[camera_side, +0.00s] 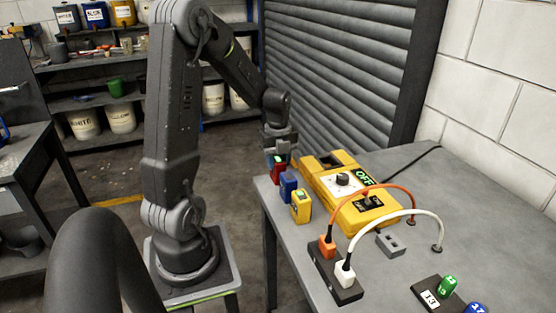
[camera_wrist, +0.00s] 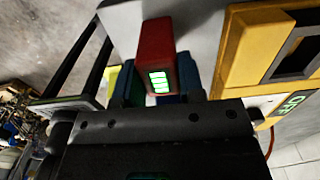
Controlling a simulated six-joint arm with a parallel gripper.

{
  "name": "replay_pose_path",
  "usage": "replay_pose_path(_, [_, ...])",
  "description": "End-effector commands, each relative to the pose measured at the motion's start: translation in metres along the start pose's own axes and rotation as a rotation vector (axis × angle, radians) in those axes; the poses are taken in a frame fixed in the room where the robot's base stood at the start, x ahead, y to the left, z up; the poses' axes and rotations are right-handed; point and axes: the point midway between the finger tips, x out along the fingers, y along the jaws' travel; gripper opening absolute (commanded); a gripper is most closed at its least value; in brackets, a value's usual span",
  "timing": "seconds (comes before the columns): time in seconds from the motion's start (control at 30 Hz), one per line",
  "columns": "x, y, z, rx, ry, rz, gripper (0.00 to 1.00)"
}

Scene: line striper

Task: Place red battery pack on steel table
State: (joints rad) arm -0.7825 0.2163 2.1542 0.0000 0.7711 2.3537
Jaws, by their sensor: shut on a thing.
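The red battery pack (camera_side: 278,173) is at the far left corner of the steel table (camera_side: 420,190). In the wrist view the red pack (camera_wrist: 156,45) shows a lit green display on its end. My gripper (camera_side: 280,158) is above the pack and shut on it, with its fingers (camera_wrist: 157,90) at either side. The pack is upright at table height; I cannot tell whether its base touches the top. The gripper hides part of it.
A blue pack (camera_side: 288,186) and a yellow pack (camera_side: 301,206) stand close by along the left edge. A yellow machine (camera_side: 345,190) with an OFF display is just to the right. Cables and a socket block (camera_side: 335,275) are nearer the camera.

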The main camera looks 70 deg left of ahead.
Motion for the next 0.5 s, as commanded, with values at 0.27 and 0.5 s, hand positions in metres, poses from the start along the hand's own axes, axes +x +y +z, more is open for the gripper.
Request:
replay_pose_path(0.27, [0.0025,0.0000,0.0000,0.000,0.000,0.000,0.52])
replay_pose_path(0.5, [0.0023,-0.0001,0.0001,0.000,0.000,0.000,0.61])
